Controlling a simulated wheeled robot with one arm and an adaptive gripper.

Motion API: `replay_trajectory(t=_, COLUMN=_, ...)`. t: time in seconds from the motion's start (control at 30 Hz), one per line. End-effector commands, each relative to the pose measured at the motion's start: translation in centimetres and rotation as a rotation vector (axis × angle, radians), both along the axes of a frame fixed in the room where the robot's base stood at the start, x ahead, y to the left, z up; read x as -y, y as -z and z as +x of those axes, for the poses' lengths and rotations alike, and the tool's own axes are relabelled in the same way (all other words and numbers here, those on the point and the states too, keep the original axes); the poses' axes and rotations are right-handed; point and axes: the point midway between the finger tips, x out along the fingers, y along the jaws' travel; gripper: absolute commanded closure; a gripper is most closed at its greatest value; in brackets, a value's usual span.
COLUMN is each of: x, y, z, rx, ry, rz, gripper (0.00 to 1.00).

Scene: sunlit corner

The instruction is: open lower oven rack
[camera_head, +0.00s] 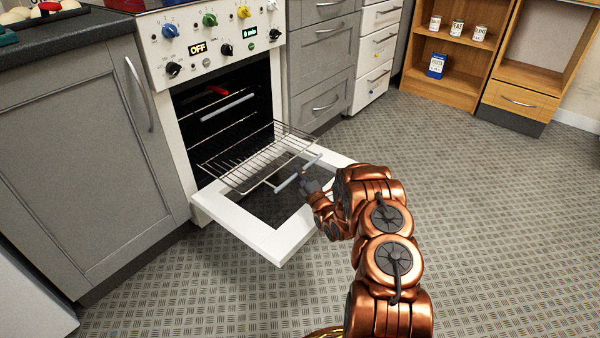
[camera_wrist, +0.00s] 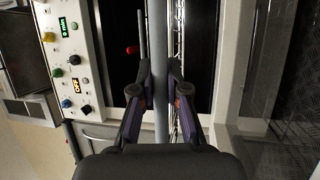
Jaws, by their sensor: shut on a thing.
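The lower oven rack (camera_head: 245,160) is a wire grid that sticks out of the oven above the lowered oven door (camera_head: 255,235). Its grey bar handle (camera_head: 287,183) is at its front end. My gripper (camera_head: 304,181) is at that handle. In the wrist view the handle (camera_wrist: 160,30) runs between the two fingers of my gripper (camera_wrist: 160,90), which are shut on it. The fingertips' far sides are hidden.
An upper rack with its own grey handle (camera_head: 227,107) stays inside the oven, near a red item (camera_head: 218,90). Grey cabinets (camera_head: 90,160) flank the oven. The patterned floor (camera_head: 480,220) to the right is clear. A wooden shelf (camera_head: 455,85) stands at the back.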

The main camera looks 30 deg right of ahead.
Motion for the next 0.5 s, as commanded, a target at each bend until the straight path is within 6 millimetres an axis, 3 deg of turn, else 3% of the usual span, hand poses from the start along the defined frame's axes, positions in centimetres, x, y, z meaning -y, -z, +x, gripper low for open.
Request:
replay_trajectory(t=0.1, x=-0.18, y=0.01, z=0.05, rx=-0.001, ry=-0.003, rz=-0.001, gripper=1.00)
replay_trajectory(t=0.13, x=-0.18, y=0.01, z=0.06, rx=-0.001, ry=-0.003, rz=-0.001, gripper=0.85)
replay_trajectory(t=0.37, x=-0.04, y=0.00, z=0.02, rx=-0.001, ry=-0.001, rz=0.000, gripper=0.61)
replay_trajectory(t=0.5, x=0.03, y=0.01, z=0.00, rx=0.000, ry=0.000, rz=0.000, gripper=0.60)
